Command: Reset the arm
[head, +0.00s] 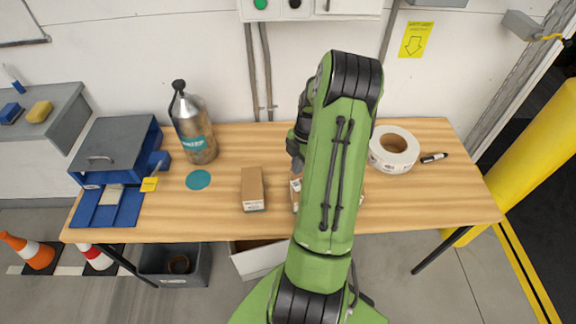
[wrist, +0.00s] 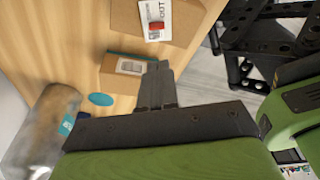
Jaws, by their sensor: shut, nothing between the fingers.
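My green arm rises through the middle of the head view and bends over the wooden table (head: 225,222). In the head view the arm hides most of my gripper. In the wrist view my gripper (wrist: 157,82) has its dark fingers together with nothing between them, above the table. A small cardboard box (head: 252,189) lies on the table left of the arm; it also shows beside the fingertips in the wrist view (wrist: 122,66). A second box (wrist: 182,22) with a white label and a small red thing on it is mostly hidden by the arm in the head view.
Left on the table are a metal bottle (head: 193,130), a teal disc (head: 198,179) and a blue-grey case (head: 112,150). Right of the arm are a tape roll (head: 394,150) and a black marker (head: 434,157). A yellow post (head: 535,150) stands at far right. The table's right front is clear.

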